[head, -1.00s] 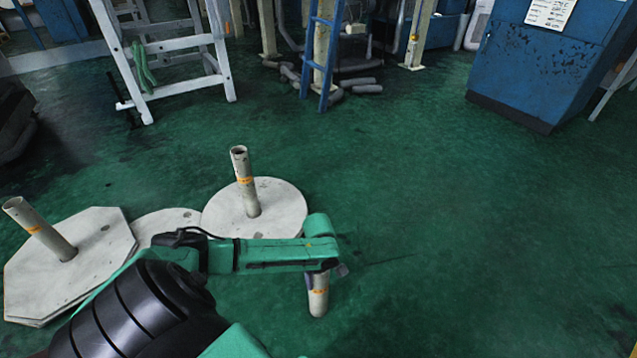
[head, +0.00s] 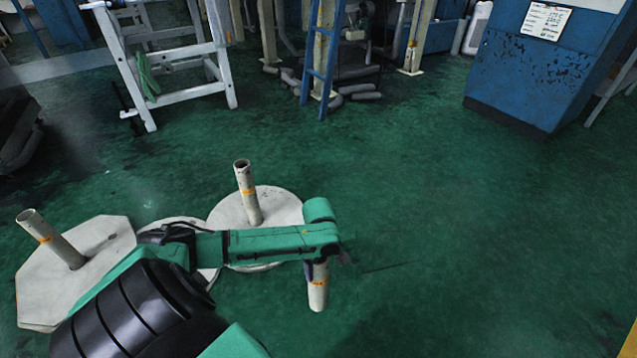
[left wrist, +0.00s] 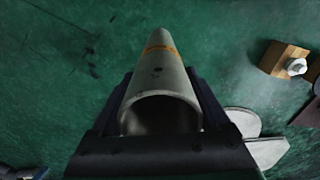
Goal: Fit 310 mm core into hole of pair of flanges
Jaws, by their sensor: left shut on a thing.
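A pale hollow core with an orange band (head: 317,290) hangs below my left gripper (head: 315,264), which is shut on it. In the left wrist view the same core (left wrist: 158,80) lies between the two dark fingers (left wrist: 160,112), its open end toward the camera. A round white flange (head: 275,202) lies on the floor with another core (head: 248,195) standing in it. A second round flange (head: 195,272) is partly hidden by my arm. An octagonal flange stack (head: 45,290) at the left has a tilted-looking core (head: 50,240) in it. My right gripper is not in view.
The green floor (head: 450,240) to the right is clear. A white step frame (head: 185,90), a blue ladder (head: 322,60) and a blue cabinet (head: 540,70) stand at the back. A wooden block (left wrist: 283,60) shows in the left wrist view.

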